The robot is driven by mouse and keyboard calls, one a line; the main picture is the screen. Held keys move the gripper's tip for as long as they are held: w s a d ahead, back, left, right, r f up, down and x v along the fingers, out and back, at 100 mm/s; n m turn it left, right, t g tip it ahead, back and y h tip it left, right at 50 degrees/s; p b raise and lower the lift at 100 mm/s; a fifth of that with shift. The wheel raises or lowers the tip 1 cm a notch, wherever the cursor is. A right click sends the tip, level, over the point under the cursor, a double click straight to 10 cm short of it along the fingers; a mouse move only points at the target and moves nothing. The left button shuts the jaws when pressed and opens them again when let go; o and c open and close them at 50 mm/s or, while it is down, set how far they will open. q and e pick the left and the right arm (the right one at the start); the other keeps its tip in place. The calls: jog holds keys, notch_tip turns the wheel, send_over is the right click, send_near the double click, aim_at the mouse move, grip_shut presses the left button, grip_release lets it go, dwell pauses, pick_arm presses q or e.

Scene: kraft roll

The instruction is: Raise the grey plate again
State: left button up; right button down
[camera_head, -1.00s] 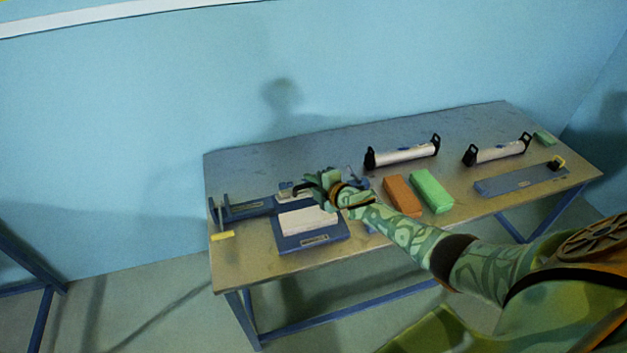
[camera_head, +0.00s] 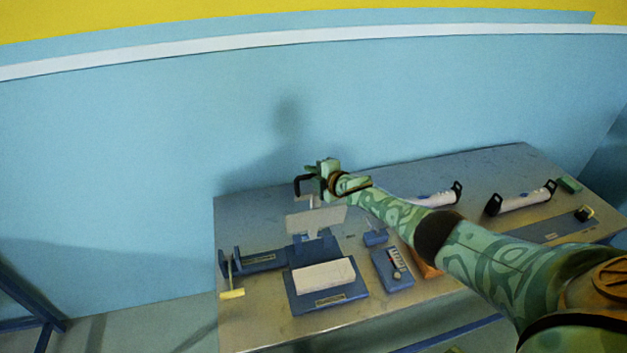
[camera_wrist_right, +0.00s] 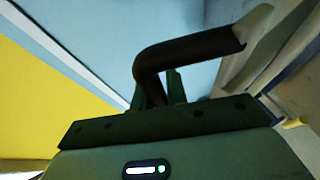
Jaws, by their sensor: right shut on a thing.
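The grey plate (camera_head: 316,220) stands raised and tilted above a blue press-like device with a blue base (camera_head: 300,306). A pale block (camera_head: 324,273) lies on the base in front of and below the plate. My right gripper (camera_head: 310,183) is above the plate, shut on a black handle (camera_head: 299,188). In the right wrist view the dark handle (camera_wrist_right: 195,52) runs from between the fingers (camera_wrist_right: 160,88) to a pale grey arm (camera_wrist_right: 258,45). My left gripper is not in view.
Left of the device is a blue fixture (camera_head: 258,262) with a yellow piece (camera_head: 232,294). Right of it is a blue box with buttons (camera_head: 392,270). My right arm partly hides an orange block (camera_head: 426,268) and a white roller (camera_head: 435,198). Another roller (camera_head: 522,199) lies farther right.

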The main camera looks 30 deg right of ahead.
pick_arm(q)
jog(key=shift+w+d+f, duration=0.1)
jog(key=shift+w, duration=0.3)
pick_arm(e)
jog(key=shift+w+f, duration=0.2)
jog(key=shift+f, duration=0.4)
jog(key=c, duration=1.7)
grip_release()
jog(key=shift+w, duration=0.3)
jog(key=shift+r, duration=0.1)
jog(key=p+v, duration=0.1)
jog(key=v, duration=0.1)
jog(key=p+v, duration=0.4)
jog(key=shift+d+r, duration=0.2)
jog(key=shift+r, duration=0.25)
pick_arm(q)
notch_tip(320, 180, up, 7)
jog(key=p, duration=0.2)
pick_arm(e)
jog(key=v, duration=1)
